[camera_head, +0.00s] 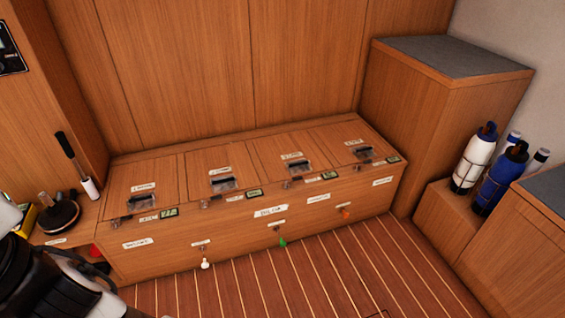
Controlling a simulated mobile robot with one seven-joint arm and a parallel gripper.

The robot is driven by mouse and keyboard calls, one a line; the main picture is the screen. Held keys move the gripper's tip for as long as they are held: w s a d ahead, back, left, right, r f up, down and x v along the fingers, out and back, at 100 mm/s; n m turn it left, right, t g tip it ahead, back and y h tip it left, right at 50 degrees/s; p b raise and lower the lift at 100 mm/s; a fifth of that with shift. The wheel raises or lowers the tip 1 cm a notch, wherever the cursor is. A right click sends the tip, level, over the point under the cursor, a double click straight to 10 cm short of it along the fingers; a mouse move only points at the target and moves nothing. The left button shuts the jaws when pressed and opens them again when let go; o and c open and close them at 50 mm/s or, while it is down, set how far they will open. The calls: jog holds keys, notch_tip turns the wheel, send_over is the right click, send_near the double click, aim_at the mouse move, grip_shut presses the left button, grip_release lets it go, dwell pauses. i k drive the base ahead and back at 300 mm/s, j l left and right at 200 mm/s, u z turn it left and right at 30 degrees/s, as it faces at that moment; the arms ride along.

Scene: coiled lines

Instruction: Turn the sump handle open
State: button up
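The front of a low wooden locker (150,262) carries small coloured handles: a white handle (206,263), a green handle (282,241) and an orange handle (345,213). Dark and pale parts of my arm fill the lower left corner. I cannot make out my gripper's fingers there. Nothing of mine touches the three handles.
The locker top has several lidded panels with dark latches and small displays. A black-handled lever (66,146) and a round dark object (58,216) stand at left. The striped floor (300,285) before the locker is clear.

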aim_at(217, 197)
jog(key=i+j, duration=0.4)
jog(key=j, duration=0.15)
jog(key=i+j+u, duration=0.1)
jog(key=i+j, duration=0.3)
jog(key=j, duration=0.2)
jog(key=i+l, duration=0.75)
jog(key=k+l, duration=0.05)
jog(key=l, duration=0.05)
